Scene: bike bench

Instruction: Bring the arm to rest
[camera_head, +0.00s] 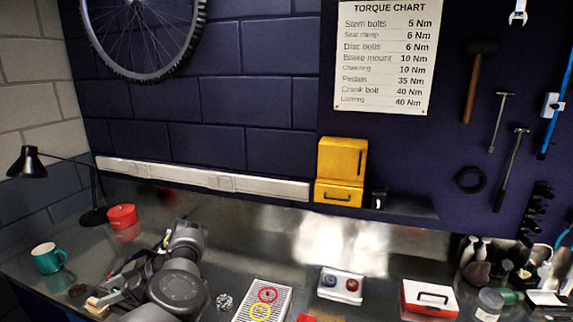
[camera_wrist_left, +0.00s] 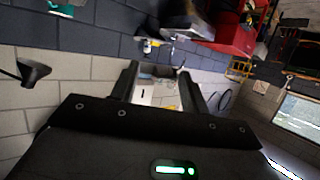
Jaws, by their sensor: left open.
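My left arm (camera_head: 178,285) is over the left part of the metal bench in the head view, its dark grey links bent. Its gripper is hard to make out there among the small items beside the arm. In the left wrist view my left gripper (camera_wrist_left: 158,88) has its two dark fingers apart with nothing between them. Past the fingers are a block wall and small distant things, so it does not face the bench top closely. My right gripper is not in view.
On the bench are a teal mug (camera_head: 48,258), red pot (camera_head: 122,217), black lamp (camera_head: 30,163), striped tray (camera_head: 262,302), small parts tray (camera_head: 341,285) and red-white case (camera_head: 430,298). Bottles crowd the right. A yellow cabinet (camera_head: 341,172) stands at the wall. Bare metal shows behind the trays.

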